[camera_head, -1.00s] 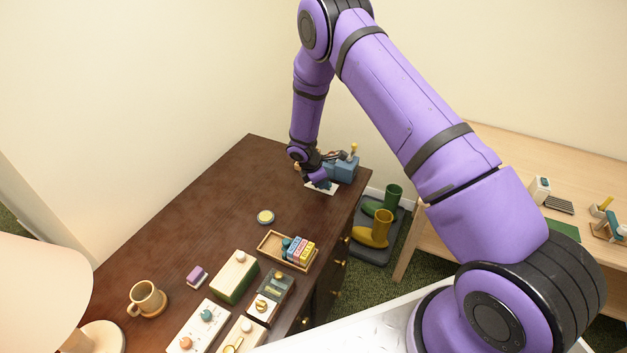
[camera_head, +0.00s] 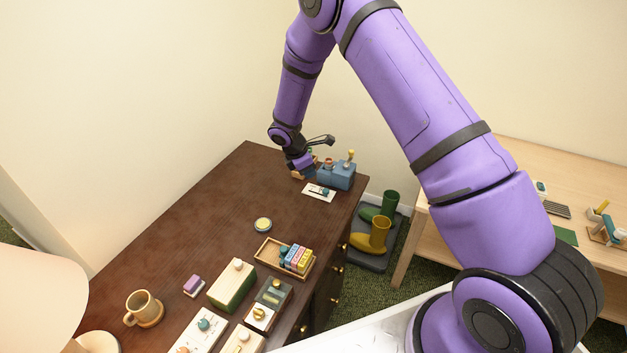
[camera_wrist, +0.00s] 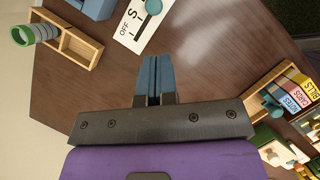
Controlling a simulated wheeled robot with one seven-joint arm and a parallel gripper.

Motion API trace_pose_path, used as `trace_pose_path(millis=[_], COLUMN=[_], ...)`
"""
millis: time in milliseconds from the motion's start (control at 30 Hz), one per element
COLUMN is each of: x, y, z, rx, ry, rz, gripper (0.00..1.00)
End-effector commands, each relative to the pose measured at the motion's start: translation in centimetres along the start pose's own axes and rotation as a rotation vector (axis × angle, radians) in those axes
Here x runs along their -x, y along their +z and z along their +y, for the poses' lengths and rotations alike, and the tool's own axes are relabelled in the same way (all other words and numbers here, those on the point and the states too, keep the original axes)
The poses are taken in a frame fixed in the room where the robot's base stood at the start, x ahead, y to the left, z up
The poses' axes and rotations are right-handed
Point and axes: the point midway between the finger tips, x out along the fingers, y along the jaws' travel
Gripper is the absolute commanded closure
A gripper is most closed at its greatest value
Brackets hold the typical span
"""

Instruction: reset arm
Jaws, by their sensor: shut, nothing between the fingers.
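My purple arm reaches over the far end of the dark wooden desk (camera_head: 190,215). My gripper (camera_head: 311,176) is above the desk, just left of a white switch card (camera_head: 318,193). In the wrist view its two blue fingers (camera_wrist: 154,75) are together with nothing between them, above bare desk top. The card (camera_wrist: 138,28) there reads "OFF" and carries a teal knob on a slot. The fingertips look apart from the card.
A blue box (camera_head: 336,176) stands behind the card. A wooden tray with labelled blocks (camera_head: 284,257), a yellow-topped disc (camera_head: 263,224), a mug (camera_head: 144,308) and several small boxes sit nearer. The desk's middle-left is clear.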

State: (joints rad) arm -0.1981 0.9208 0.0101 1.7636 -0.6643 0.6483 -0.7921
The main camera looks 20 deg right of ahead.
Motion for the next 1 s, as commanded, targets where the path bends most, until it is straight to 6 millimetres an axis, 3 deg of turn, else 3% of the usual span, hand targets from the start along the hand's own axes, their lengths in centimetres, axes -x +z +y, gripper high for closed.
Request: trace_pose_path(millis=[400,667,1000], x=[2.6,9.4,18.2], y=[0.8,4.7,10.0], z=[-0.1,-1.1,-4.5], rx=[-0.035,-0.206,-0.452], ry=[0.005,0.034,0.065], rz=[0.006,0.037,0.095], gripper=[1.0,1.0,1.0])
